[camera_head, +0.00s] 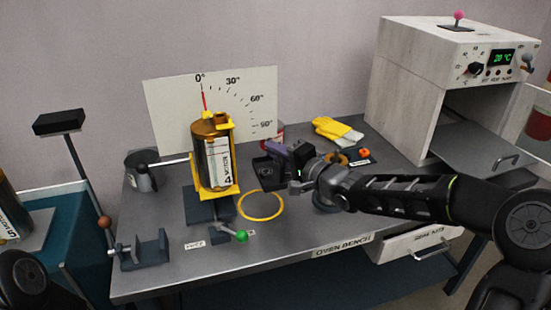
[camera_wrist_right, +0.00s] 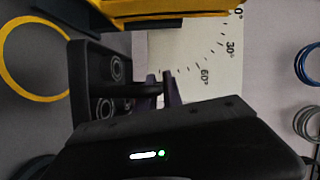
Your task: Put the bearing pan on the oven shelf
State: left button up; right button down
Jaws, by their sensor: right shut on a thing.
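The bearing pan (camera_head: 264,181) is a small black tray at the middle of the bench, right of the yellow-capped motor. In the right wrist view the pan (camera_wrist_right: 82,85) holds ring-shaped bearings, and its handle (camera_wrist_right: 135,90) runs to my gripper. My right gripper (camera_head: 290,153) is shut on that handle; its purple fingers (camera_wrist_right: 165,90) show in the wrist view. I cannot tell whether the pan touches the bench. The oven (camera_head: 408,82) stands at the back right with its front open. A grey panel with a handle (camera_head: 483,146) extends from its opening. My left gripper is out of view.
The motor (camera_head: 214,160) stands on a stand left of the pan. A yellow ring (camera_head: 262,219) lies in front of the pan. Yellow gloves (camera_head: 335,129) lie behind my right gripper. A grey mug (camera_head: 143,178) and a clamp (camera_head: 143,253) are at the left.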

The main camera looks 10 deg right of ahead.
aim_at(271, 182)
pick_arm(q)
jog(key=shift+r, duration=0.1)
pick_arm(e)
jog(key=shift+a+r, duration=0.1)
dwell(0.5)
jog(key=shift+s+a+p, duration=0.15)
jog(key=shift+a+p, duration=0.05)
jog(key=shift+p, duration=0.2)
jog(key=s+p, duration=0.1)
jog(key=p, duration=0.1)
jog(key=s+a+f+m+h+p, duration=0.1)
jog(key=p, duration=0.1)
jog(key=shift+s+a+m+t+h, duration=0.1)
jog(key=shift+s+m+t+h, duration=0.05)
jog(key=shift+m+t+h, duration=0.2)
pick_arm(q)
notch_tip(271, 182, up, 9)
jog(key=p, duration=0.4)
pick_arm(e)
jog(key=s+d+f+m+t+h, duration=0.1)
jog(key=s+d+f+m+h, duration=0.2)
jog(key=s+d+f+h, duration=0.1)
notch_tip(271, 182, down, 2)
jog(key=shift+s+f+m+h, duration=0.1)
jog(key=shift+s+m+h, duration=0.25)
jog(key=shift+s+h, duration=0.4)
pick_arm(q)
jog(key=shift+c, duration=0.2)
pick_arm(e)
jog(key=shift+w, duration=0.2)
